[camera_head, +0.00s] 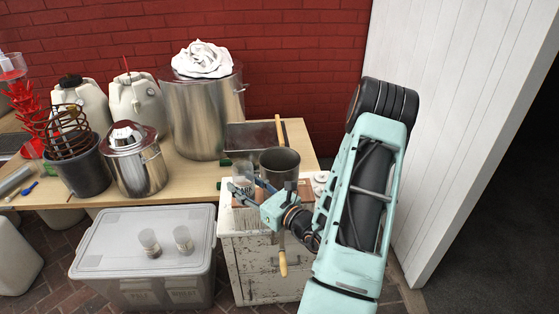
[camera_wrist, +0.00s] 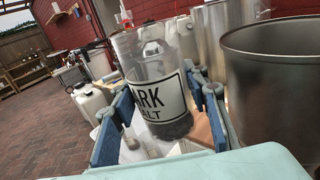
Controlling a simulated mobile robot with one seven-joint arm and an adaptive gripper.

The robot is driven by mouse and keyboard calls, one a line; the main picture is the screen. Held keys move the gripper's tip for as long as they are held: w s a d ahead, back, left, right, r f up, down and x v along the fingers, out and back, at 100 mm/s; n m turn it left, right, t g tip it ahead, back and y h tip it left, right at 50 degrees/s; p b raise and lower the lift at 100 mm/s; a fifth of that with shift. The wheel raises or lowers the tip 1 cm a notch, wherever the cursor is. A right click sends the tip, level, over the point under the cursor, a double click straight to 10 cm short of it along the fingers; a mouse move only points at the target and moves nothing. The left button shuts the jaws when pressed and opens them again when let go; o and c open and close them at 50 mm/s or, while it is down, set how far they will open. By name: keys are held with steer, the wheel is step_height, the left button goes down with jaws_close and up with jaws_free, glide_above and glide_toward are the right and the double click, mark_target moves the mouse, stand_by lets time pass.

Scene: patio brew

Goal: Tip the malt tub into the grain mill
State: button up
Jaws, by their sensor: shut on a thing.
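The malt tub (camera_head: 242,181) is a clear container with a white label reading "ARK" and "ALT" in the wrist view (camera_wrist: 157,100). Dark grain lies at its bottom. My gripper (camera_head: 246,191) is shut on the tub, with blue fingers on either side of it (camera_wrist: 160,112). The tub stands about upright, its top level with the mill's hopper or near it. The grain mill (camera_head: 280,166) has a round grey metal hopper, just right of the tub; the hopper wall also fills the right of the wrist view (camera_wrist: 275,85). The hopper's inside is mostly hidden.
The mill's crank handle (camera_head: 282,263) hangs below, in front of a worn white cabinet (camera_head: 250,255). A large steel pot (camera_head: 203,115) and a smaller lidded pot (camera_head: 135,165) stand on the wooden table.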

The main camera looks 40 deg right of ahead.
mark_target(252, 171)
steer(key=r+p, duration=0.2)
steer(key=r+m+p, duration=0.1)
steer(key=r, duration=0.1)
steer(key=r+m+p, duration=0.1)
steer(key=r+p, duration=0.1)
steer(key=shift+d+r+p, duration=0.1)
steer(key=shift+d+p, duration=0.25)
steer(key=shift+d, duration=0.05)
steer(key=shift+m, duration=0.3)
steer(key=d+r+m+t+h+p, duration=0.1)
steer(key=d+r+m+p, duration=0.1)
steer(key=m, duration=0.7)
steer(key=d+r+m+h+p, duration=0.1)
steer(key=d+r+m+p, duration=0.1)
steer(key=m+p, duration=0.3)
steer(key=shift+d+m+t+h, duration=0.4)
steer(key=shift+d+m, duration=0.1)
steer(key=shift+m, duration=1.8)
